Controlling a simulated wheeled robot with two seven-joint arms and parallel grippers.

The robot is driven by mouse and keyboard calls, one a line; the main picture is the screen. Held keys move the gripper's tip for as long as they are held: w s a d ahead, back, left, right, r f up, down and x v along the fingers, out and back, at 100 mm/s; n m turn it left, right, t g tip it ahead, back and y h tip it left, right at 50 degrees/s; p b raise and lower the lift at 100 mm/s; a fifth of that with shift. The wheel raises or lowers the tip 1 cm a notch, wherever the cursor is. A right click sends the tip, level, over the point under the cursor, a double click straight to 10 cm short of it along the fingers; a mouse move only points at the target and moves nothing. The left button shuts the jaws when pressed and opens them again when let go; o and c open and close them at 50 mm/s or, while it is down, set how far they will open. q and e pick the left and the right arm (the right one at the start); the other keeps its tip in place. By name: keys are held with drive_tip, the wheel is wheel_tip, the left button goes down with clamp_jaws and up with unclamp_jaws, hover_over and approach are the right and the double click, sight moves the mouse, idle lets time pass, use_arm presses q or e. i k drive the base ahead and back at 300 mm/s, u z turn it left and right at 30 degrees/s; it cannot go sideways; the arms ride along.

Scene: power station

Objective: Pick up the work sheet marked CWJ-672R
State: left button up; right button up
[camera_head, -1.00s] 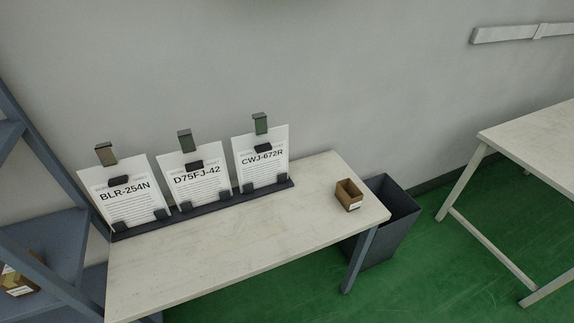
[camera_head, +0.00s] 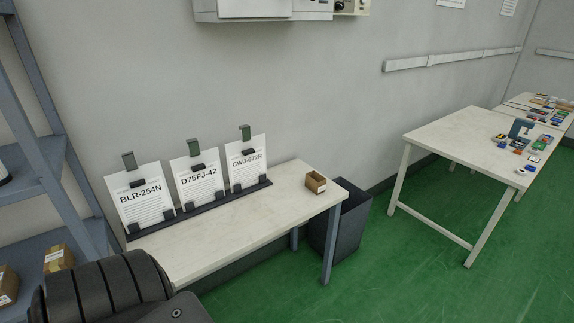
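The work sheet marked CWJ-672R (camera_head: 247,173) stands upright in a dark rack (camera_head: 207,209) on a pale table. It is the rightmost of three sheets and has a greenish clip block (camera_head: 245,132) above its top edge. The D75FJ-42 sheet (camera_head: 199,190) is in the middle and the BLR-254N sheet (camera_head: 145,205) is at the left. A dark rounded part of my own body covers the table's near left corner. Neither gripper is in view.
The pale table (camera_head: 235,227) is bare in front of the rack. A small brown box (camera_head: 316,184) sits near its right end, beside a dark bin (camera_head: 347,222). Blue shelving (camera_head: 45,240) stands at the left. Another table (camera_head: 450,140) with small items stands right, across green floor.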

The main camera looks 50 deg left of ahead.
sight(246, 159)
drive_tip(key=z, duration=0.1)
drive_tip(key=i, duration=2.55)
drive_tip(key=u, duration=0.4)
